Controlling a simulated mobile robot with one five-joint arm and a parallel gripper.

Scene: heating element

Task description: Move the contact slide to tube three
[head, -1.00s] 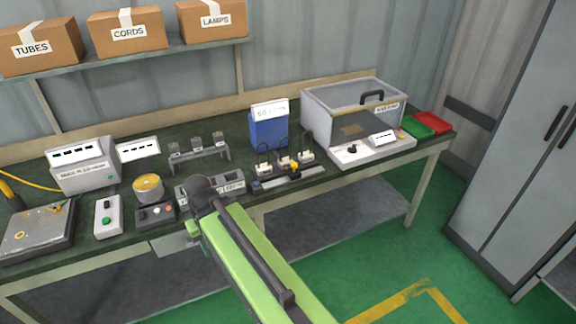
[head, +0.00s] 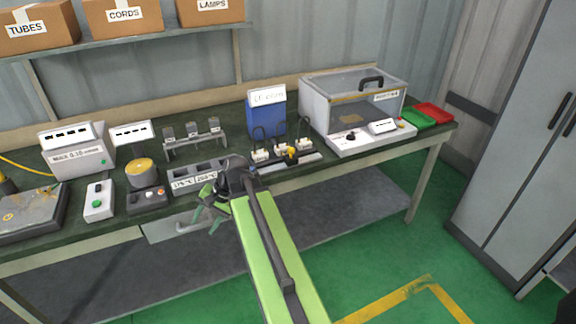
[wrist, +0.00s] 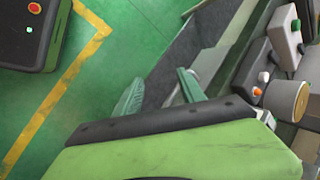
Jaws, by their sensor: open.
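A dark rail (head: 300,161) lies near the front edge of the bench, with a small yellow-and-black piece (head: 292,152) on it that looks like the contact slide. Behind it stand three small white blocks with black looped leads: left (head: 260,155), middle (head: 281,147) and right (head: 304,144). Tube numbers are too small to read. My gripper (head: 208,212) is off the bench's front edge, left of the rail and apart from it. Its green fingers are spread and empty, also in the wrist view (wrist: 160,92). The wrist view does not show the rail.
A two-slot labelled holder (head: 197,177) sits at the bench front behind my gripper. A blue box (head: 267,112) stands behind the blocks. A clear-lidded case (head: 352,105) is right of the rail, with green (head: 418,118) and red (head: 434,113) trays beyond. The floor in front is clear.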

